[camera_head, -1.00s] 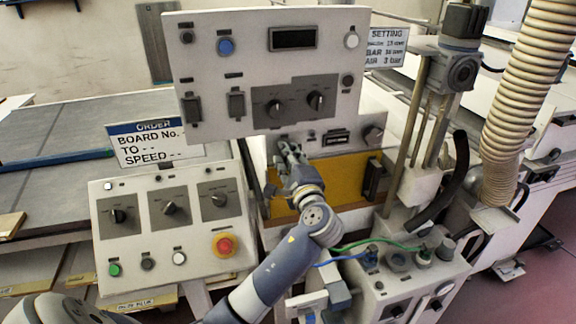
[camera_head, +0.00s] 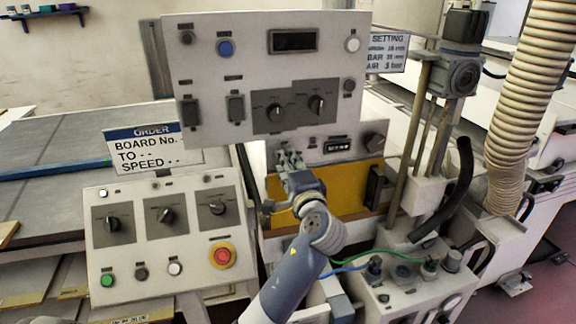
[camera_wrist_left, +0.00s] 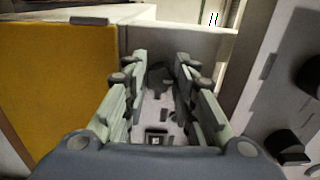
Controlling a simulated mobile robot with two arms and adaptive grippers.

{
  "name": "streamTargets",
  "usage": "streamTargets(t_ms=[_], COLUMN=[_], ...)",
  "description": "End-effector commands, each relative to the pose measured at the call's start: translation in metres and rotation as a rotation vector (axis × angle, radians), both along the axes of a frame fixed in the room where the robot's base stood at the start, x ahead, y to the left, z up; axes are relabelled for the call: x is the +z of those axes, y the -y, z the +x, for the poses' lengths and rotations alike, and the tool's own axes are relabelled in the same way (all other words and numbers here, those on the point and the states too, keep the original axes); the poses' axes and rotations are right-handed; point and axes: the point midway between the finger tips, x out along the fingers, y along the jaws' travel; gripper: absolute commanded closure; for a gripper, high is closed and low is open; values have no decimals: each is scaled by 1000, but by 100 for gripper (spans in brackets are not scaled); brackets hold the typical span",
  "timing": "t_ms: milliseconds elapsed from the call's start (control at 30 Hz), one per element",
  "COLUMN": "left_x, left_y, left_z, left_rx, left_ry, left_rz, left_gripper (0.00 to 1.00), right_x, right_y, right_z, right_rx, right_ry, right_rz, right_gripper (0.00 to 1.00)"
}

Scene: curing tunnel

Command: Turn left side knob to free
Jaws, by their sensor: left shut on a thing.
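My left gripper (camera_head: 288,158) reaches up to the left end of the narrow panel strip (camera_head: 312,150) under the upper control box. In the left wrist view, my left gripper's two fingers (camera_wrist_left: 160,72) are closed in on a dark knob (camera_wrist_left: 159,78), which sits between the fingertips. In the head view the gripper hides this knob, so its pointer setting cannot be read. Another black knob (camera_head: 375,143) sits uncovered at the right end of the same strip, past a small counter (camera_head: 338,147).
The upper control box (camera_head: 215,60) overhangs the strip closely. A yellow panel (camera_head: 345,190) lies just below. A sloped console (camera_head: 190,265) with knobs and a red stop button (camera_head: 222,255) stands at left. Rods and a ribbed hose (camera_head: 525,100) stand at right.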

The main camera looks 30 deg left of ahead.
Motion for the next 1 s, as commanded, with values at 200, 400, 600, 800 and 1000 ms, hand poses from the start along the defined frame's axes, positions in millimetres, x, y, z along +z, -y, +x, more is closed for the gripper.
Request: streamTargets(t_ms=[200, 400, 600, 800, 1000], left_x=[-2, -1, -1, -2, -2], left_y=[0, 0, 2, 25, 58], left_z=[0, 0, -2, -20, -49], left_rx=[1, 0, 0, -3, -2], left_ry=[-3, -3, -2, -3, -2], left_rz=[-4, -2, -1, -3, -6], left_gripper=[57, 54, 54, 54, 54], right_x=[0, 0, 0, 0, 0], right_y=[0, 0, 1, 1, 0], right_z=[0, 0, 1, 1, 0], right_rx=[0, 0, 0, 0, 0], right_ry=[0, 0, 1, 1, 0], right_rz=[0, 0, -2, -1, 0], right_gripper=[100, 100, 100, 100, 100])
